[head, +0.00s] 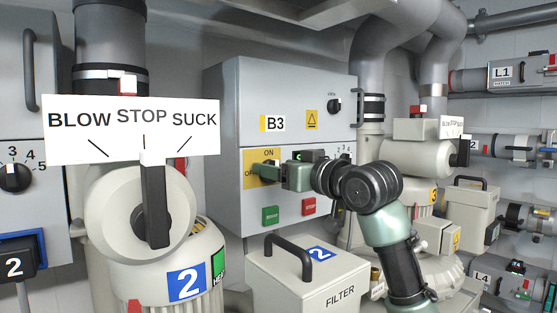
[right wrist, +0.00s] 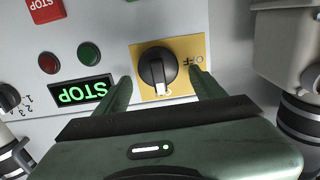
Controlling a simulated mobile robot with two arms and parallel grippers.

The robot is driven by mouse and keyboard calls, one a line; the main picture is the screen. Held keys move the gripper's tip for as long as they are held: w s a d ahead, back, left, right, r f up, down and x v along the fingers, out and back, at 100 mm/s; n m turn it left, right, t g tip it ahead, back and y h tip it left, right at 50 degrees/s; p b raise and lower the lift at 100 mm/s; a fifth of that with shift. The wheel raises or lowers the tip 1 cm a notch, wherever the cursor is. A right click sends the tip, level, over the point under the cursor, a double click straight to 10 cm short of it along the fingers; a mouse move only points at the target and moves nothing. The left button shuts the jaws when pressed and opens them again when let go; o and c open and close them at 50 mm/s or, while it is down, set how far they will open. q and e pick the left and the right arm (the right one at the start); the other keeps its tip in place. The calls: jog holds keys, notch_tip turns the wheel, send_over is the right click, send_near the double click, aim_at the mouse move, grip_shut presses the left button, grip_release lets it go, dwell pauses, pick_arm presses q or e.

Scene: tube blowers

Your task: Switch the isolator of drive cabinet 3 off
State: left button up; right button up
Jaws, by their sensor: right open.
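Drive cabinet B3 (head: 228,100) is the grey box in the middle of the head view. Its isolator has a yellow ON/OFF plate (head: 249,158), which also shows in the right wrist view (right wrist: 187,50). The black isolator knob (right wrist: 153,66) has its white mark pointing down in the upside-down wrist view, toward the ON side; OFF is to the right. My right gripper (right wrist: 160,80) is open, with one finger on either side of the knob. Whether the fingers touch it I cannot tell. In the head view the right gripper (head: 266,171) hides most of the knob. My left gripper is out of view.
Below the isolator are a green button (head: 270,216) and a red STOP button (head: 308,206). A green-lit STOP display (right wrist: 82,93) sits beside the plate. The blower 2 lever (head: 155,205) and a filter box (head: 300,270) stand in front of the cabinet.

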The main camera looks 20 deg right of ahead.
jog(key=c, duration=1.3)
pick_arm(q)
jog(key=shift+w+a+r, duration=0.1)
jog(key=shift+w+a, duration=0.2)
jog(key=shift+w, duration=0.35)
pick_arm(e)
jog(key=shift+r, duration=0.1)
jog(key=shift+c, duration=0.2)
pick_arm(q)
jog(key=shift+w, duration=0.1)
pick_arm(e)
jog(key=shift+s+a+f+n, duration=0.1)
jog(key=shift+a+f+n, duration=0.1)
jog(key=shift+n, duration=2.75)
jog(key=shift+s+a+f+n, duration=0.15)
jog(key=shift+f+n, duration=0.1)
jog(key=shift+n, duration=2.75)
jog(key=shift+a+f+n, duration=0.2)
jog(key=shift+n, duration=2.75)
